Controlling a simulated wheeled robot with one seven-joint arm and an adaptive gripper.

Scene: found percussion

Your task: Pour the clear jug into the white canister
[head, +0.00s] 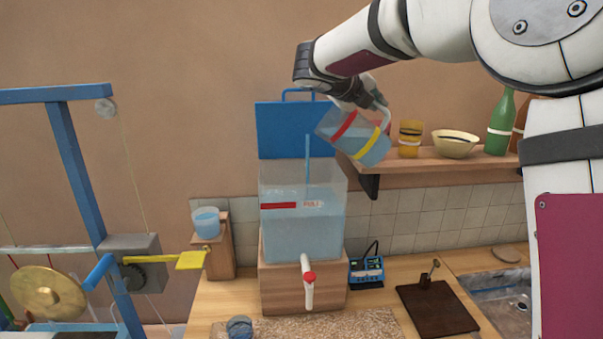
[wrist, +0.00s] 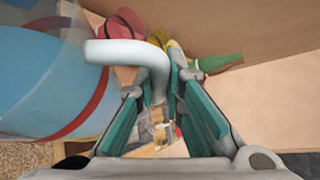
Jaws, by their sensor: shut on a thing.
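The clear jug (head: 356,138) has a red and a yellow band and a white handle. My gripper (head: 374,100) is shut on that handle, which also shows between the fingers in the wrist view (wrist: 128,52). The jug is tilted with its mouth to the left and holds blue water. A thin blue stream (head: 308,158) falls from its mouth into a clear, open-topped tank (head: 302,236). Water in the tank stands near its red level mark (head: 292,205). The tank has a raised blue lid (head: 282,130) and a red-handled spigot (head: 308,280). I see no plainly white canister.
A shelf (head: 440,165) right of the jug bears a yellow cup (head: 410,138), a bowl (head: 456,144) and a green bottle (head: 501,125). A small cup of water (head: 206,222) stands on a block left of the tank. A blue device (head: 367,271) sits right of it.

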